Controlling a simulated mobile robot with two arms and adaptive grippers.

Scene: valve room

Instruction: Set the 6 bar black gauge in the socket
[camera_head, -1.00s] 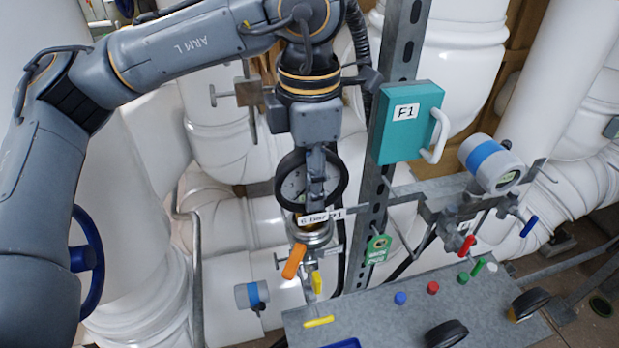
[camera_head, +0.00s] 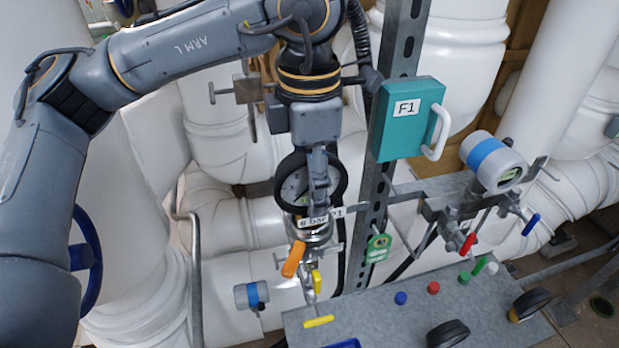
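The metal socket fitting (camera_head: 311,236) is directly below the gauge, above an orange lever. The label (camera_head: 312,217) and the gripper hide the joint, so I cannot tell how far the stem is in. My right gripper is not in view.
A teal F1 box (camera_head: 405,122) hangs on the slotted post right of the gauge. A grey bench (camera_head: 375,325) in front carries small coloured caps and black round parts (camera_head: 447,333). A grey transmitter with a blue band (camera_head: 490,160) stands at right. White pipes crowd behind.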

